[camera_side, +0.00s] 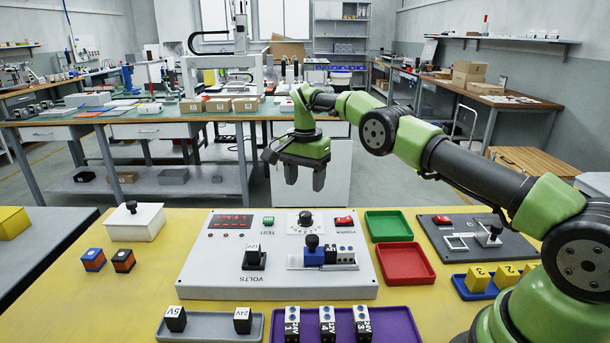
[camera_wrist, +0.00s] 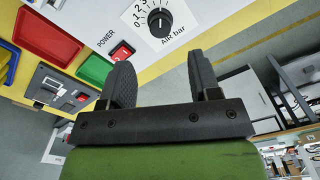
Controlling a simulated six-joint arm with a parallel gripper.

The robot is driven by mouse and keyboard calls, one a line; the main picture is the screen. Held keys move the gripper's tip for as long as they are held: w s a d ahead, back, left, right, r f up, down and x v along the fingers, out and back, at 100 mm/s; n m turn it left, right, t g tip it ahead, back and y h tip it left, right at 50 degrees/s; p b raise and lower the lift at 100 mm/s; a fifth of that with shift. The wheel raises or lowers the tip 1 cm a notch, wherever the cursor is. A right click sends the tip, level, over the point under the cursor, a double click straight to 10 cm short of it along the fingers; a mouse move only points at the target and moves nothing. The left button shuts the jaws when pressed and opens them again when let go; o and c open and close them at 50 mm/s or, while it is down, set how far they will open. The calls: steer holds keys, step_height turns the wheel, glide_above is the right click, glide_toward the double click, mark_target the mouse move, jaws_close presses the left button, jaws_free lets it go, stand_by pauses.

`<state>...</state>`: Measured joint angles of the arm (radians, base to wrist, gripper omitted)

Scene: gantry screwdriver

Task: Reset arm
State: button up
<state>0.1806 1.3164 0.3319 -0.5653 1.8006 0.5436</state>
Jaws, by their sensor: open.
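My gripper (camera_side: 305,176) is open and empty. In the side view it hangs in the air over the far edge of the yellow table, behind the white test panel (camera_side: 215,282). In the wrist view the two dark fingers (camera_wrist: 160,88) stand apart with nothing between them. Beyond them the panel's AIR bar dial (camera_wrist: 158,20) and red POWER switch (camera_wrist: 121,52) show. In the side view the panel carries a 12V block (camera_side: 254,258) and a blue block with a black knob (camera_side: 313,252) in a holder.
A green tray (camera_side: 388,226) and a red tray (camera_side: 404,264) lie right of the panel. A grey fixture board (camera_side: 480,238) is further right. A purple tray (camera_side: 400,325) with several labelled blocks is in front. A white lidded box (camera_side: 135,222) stands left. Space around my gripper is clear.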

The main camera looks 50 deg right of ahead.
steer(key=shift+r, duration=0.55)
steer(key=s+a+r+n+t, duration=0.25)
steer(key=s+r, duration=0.25)
steer(key=r, duration=0.4)
steer(key=s+a+r+n+t, duration=0.1)
steer(key=s+a+r+n, duration=0.25)
steer(key=r, duration=0.65)
steer(key=s+a+f+n+t+y, duration=0.1)
steer(key=s+a+n+t, duration=0.1)
steer(key=s, duration=0.9)
steer(key=s+a+f+n+t+y, duration=0.1)
steer(key=s+a+n, duration=0.1)
steer(key=s, duration=0.9)
steer(key=shift+s+a+f+n+t, duration=0.2)
steer(key=shift+a+n+t, duration=0.2)
steer(key=shift+a, duration=0.1)
